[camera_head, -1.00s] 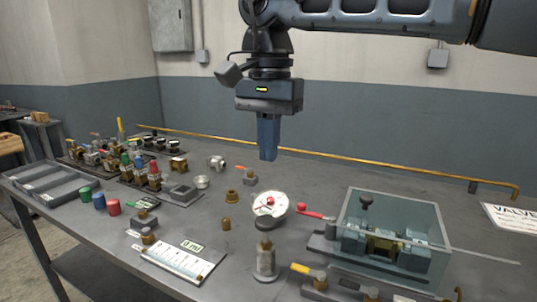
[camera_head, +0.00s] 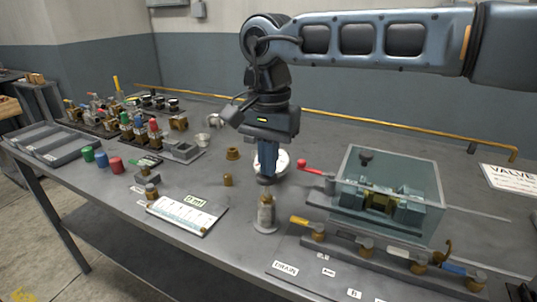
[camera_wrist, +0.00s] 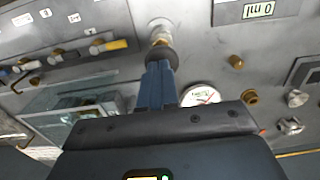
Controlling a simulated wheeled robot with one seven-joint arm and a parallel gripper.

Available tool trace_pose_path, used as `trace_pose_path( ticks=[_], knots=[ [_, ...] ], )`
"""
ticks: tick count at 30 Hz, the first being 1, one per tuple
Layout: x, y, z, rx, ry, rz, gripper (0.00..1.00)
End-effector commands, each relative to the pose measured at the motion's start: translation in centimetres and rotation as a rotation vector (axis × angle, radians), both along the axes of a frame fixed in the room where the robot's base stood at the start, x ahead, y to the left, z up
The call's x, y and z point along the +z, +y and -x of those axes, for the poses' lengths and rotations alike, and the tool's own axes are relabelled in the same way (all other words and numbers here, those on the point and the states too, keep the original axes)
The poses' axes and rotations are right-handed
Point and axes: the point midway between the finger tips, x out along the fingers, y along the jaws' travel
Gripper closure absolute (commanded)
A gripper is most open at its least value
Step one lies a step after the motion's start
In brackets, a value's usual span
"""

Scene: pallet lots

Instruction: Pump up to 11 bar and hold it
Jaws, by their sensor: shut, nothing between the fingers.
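An upright metal cylinder (camera_head: 265,216) with a dark round top stands on the bench, perhaps the pump. My gripper (camera_head: 266,178) points down with its fingers shut and empty, at or just above that dark top. In the wrist view, the fingertips (camera_wrist: 157,66) overlap the dark top (camera_wrist: 156,57); I cannot tell if they touch. The white round gauge (camera_head: 284,163) is partly hidden behind my gripper. It also shows in the wrist view (camera_wrist: 200,96), but its reading is too small. A lever with a red knob (camera_head: 303,163) sticks out left of the clear box.
The clear box (camera_head: 390,190) covers blue blocks on the right. A "0 ml" card (camera_head: 188,213) and small brass parts (camera_head: 228,180) lie left. A yellow pipe (camera_head: 400,135) runs along the back.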

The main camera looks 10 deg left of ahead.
Motion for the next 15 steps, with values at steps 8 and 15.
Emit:
trace_pose_path(
  ticks=[8,15],
  knots=[
    [-1.5,0.0,0.0,0.0,0.001,0.001,1.0],
    [-3.7,0.0,-0.1,0.0,-0.001,0.0,1.0]
  ],
)
